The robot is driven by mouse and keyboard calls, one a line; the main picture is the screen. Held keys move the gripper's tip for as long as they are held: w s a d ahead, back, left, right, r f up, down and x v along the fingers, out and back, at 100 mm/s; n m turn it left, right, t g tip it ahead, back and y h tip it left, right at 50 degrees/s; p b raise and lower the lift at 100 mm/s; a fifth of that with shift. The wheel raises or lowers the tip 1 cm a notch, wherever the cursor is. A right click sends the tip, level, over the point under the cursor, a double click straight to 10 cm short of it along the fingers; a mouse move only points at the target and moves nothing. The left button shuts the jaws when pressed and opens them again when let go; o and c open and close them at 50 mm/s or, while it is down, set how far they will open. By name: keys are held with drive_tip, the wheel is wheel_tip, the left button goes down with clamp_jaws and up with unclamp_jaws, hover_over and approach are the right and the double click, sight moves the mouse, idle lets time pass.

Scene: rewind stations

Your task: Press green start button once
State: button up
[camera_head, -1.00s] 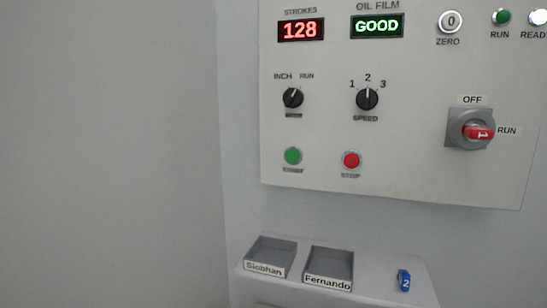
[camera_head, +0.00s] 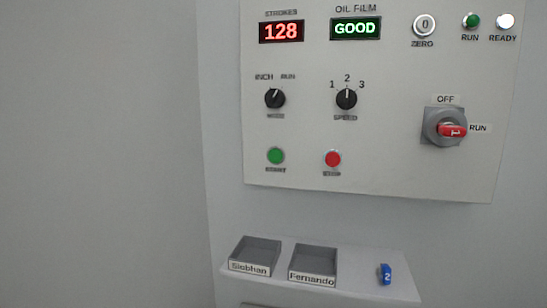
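The green start button (camera_head: 276,156) is a round button at the lower left of the pale control panel (camera_head: 400,170), with a START label under it. The red stop button (camera_head: 333,158) sits to its right at about the same height. Nothing touches or covers the green button. My gripper is not in view.
Above the buttons are the mode knob (camera_head: 275,98), the speed knob (camera_head: 346,98) and displays reading 128 and GOOD. A red rotary switch (camera_head: 451,130) is at right. Below, a shelf (camera_head: 350,263) holds trays labelled Siobhan (camera_head: 255,252) and Fernando (camera_head: 313,262) and a blue tag (camera_head: 385,274).

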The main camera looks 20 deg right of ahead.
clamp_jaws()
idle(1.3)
